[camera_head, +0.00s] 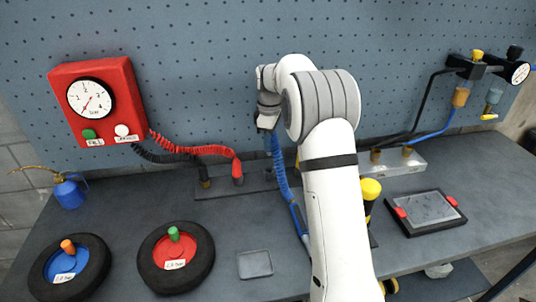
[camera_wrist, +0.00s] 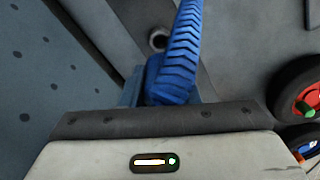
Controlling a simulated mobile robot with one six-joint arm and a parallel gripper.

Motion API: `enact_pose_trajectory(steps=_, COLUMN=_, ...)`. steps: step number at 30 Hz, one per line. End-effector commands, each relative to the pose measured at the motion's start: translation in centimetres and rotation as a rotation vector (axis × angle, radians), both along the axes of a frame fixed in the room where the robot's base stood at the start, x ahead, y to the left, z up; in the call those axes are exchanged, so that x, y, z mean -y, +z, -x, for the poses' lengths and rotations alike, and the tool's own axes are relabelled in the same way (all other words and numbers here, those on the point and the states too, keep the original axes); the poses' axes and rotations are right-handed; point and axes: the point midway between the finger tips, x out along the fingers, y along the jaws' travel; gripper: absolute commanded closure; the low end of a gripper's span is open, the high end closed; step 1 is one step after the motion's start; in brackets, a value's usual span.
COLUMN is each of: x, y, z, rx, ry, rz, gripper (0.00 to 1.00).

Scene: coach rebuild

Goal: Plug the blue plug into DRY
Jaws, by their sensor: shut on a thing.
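My gripper (camera_head: 268,122) is at the pegboard side of the bench, partly hidden by my own arm. It is shut on the blue plug (camera_wrist: 168,88), whose blue coiled hose (camera_head: 281,170) hangs down toward the bench. In the wrist view the hose (camera_wrist: 185,40) runs up past a round dark port (camera_wrist: 158,40) on a grey strip. The plug appears apart from that port. Its tip is hidden behind the gripper body. No DRY label can be read in either view.
A dark strip (camera_head: 222,187) holds the red hose (camera_head: 200,148) and black hose ends. A pale block (camera_head: 392,163) with brass fittings stands right of my arm. Two wheels (camera_head: 176,256) (camera_head: 69,271), a small grey tray (camera_head: 255,264) and a tablet (camera_head: 428,209) lie on the bench.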

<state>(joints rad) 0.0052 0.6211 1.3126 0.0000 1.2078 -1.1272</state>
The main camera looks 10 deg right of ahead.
Motion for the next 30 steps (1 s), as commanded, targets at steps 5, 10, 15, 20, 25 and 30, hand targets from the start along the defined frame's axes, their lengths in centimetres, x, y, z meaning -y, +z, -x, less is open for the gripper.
enact_pose_trajectory(steps=5, x=0.0, y=2.0, z=0.0, rx=0.001, ry=0.000, rz=0.000, gripper=0.97)
enact_pose_trajectory(steps=10, x=0.0, y=3.1, z=0.0, rx=0.001, ry=-0.001, rz=0.000, gripper=0.97)
enact_pose_trajectory(steps=15, x=0.0, y=4.1, z=0.0, rx=0.001, ry=-0.001, rz=0.000, gripper=0.97)
enact_pose_trajectory(steps=20, x=0.1, y=5.0, z=0.0, rx=0.001, ry=-0.001, rz=0.000, gripper=0.97)
enact_pose_trajectory(steps=25, x=0.1, y=5.9, z=0.0, rx=0.001, ry=-0.001, rz=0.000, gripper=0.97)
enact_pose_trajectory(steps=30, x=0.1, y=6.0, z=0.0, rx=0.000, ry=-0.001, rz=0.000, gripper=0.97)
